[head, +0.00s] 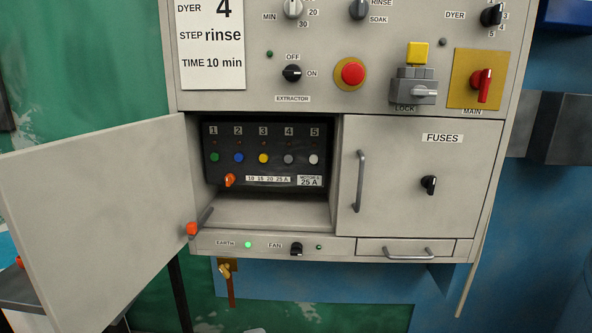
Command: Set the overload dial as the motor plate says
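The overload dial appears to be the small orange knob (230,180) at the lower left of the black panel (262,154) inside the open compartment. It sits tilted, and which value it points to cannot be told. A white scale strip (268,179) beside it seems to read 10, 15, 20, 25 A. The motor plate (310,181) at the panel's lower right reads 25 A under a small word like MOTOR. My gripper is not in view.
The compartment door (95,220) stands open to the left. An orange-ended grey lever (192,229) projects at the compartment's lower left. The closed fuse door (420,180) is at right. Several numbered coloured buttons line the black panel. The compartment floor (265,212) is clear.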

